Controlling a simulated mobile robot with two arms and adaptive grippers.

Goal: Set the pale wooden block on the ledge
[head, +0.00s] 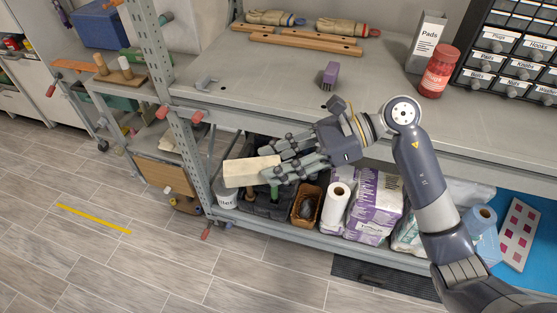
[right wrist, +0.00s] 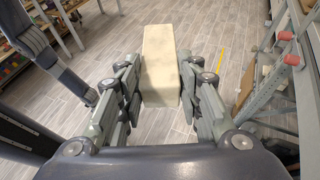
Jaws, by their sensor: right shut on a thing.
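The pale wooden block (head: 252,171) is in my right gripper (head: 283,165), in front of the rack's lower opening in the head view. In the right wrist view the block (right wrist: 161,62) stands out between the two fingers of the gripper (right wrist: 160,95), which is shut on it. The block is clear of the floor and touches nothing else that I can see. The rack's grey upper shelf (head: 250,85) lies behind and above the gripper in the head view; I cannot tell which edge is the ledge. My left gripper is not in view.
Red clamps (head: 193,114) stick out by the left post. The lower shelf is crowded with paper rolls and packs. Floor at the left is mostly free.

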